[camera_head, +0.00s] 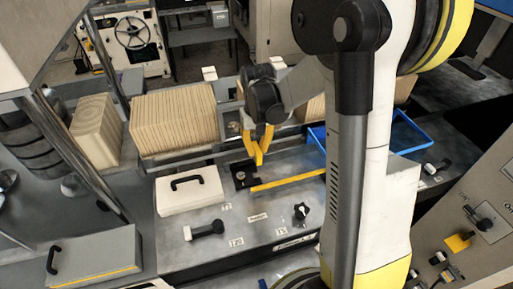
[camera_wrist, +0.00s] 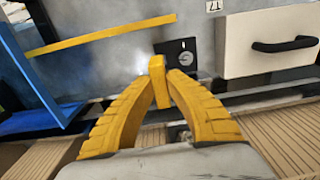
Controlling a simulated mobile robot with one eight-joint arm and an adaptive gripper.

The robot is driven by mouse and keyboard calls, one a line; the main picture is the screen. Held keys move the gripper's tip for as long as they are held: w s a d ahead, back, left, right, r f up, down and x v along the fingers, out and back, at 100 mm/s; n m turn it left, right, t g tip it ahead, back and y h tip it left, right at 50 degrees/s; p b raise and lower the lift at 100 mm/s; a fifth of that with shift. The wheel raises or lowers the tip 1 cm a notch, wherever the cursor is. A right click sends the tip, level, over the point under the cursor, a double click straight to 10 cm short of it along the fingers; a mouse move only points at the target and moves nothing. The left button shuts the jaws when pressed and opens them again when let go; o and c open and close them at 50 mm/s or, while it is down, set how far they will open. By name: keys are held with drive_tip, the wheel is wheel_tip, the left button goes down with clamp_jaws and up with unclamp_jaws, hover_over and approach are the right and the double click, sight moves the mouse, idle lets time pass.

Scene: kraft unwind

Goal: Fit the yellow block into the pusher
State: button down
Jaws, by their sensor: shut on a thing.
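My gripper (camera_wrist: 158,88) is shut on a small yellow block (camera_wrist: 157,68), which stands out between the fingertips in the wrist view. In the head view my gripper (camera_head: 258,153) points down over the grey panel. Beside the block is a small black plate (camera_wrist: 171,46) with a round grey fitting; it also shows in the head view (camera_head: 240,183). The block looks close to the plate's edge. I cannot tell whether they touch, or whether this plate is the pusher. In the head view the fingers hide most of the block.
A yellow strip (camera_head: 287,183) runs along the panel beside the plate. A white box with a black handle (camera_head: 188,190) is left of it. A blue tray (camera_head: 405,133) lies to the right. Rows of tan boards (camera_head: 174,120) stand behind. A black knob (camera_head: 301,211) is in front.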

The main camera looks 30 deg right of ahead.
drive_tip(key=shift+w+f+b, duration=0.1)
drive_tip(key=shift+f+b, duration=1.95)
drive_tip(key=shift+f, duration=0.95)
